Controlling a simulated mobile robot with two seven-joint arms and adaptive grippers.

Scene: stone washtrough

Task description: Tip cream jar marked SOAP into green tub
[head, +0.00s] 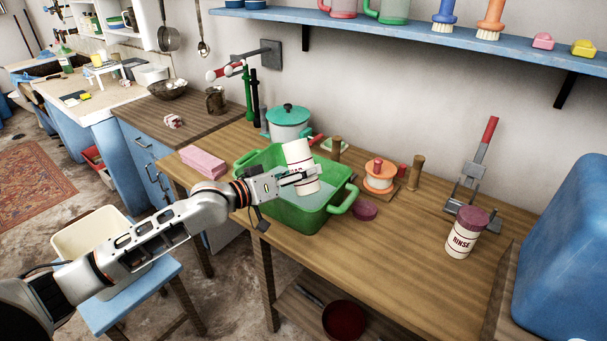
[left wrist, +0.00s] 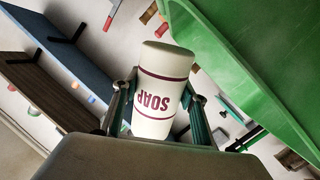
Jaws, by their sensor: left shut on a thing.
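The cream jar marked SOAP (head: 298,154) has dark red bands and hangs tilted over the green tub (head: 296,219). Its lettering is partly hidden by my gripper in the head view. My left gripper (head: 300,178) is shut on the jar's side. In the left wrist view the jar (left wrist: 166,62) sits between the two fingers (left wrist: 157,112), with SOAP reading upside down. No purple lid shows on it. The tub's green wall (left wrist: 270,60) fills the right of that view. Pale liquid shows inside the tub; no stream from the jar is visible. My right gripper is not in view.
A purple lid (head: 364,210) lies right of the tub. A jar marked RINSE (head: 462,233) stands farther right. A teal-lidded pot (head: 288,122) stands behind the tub, pink cloths (head: 203,162) lie left. A spool (head: 379,177) and a blue container (head: 570,250) stand right.

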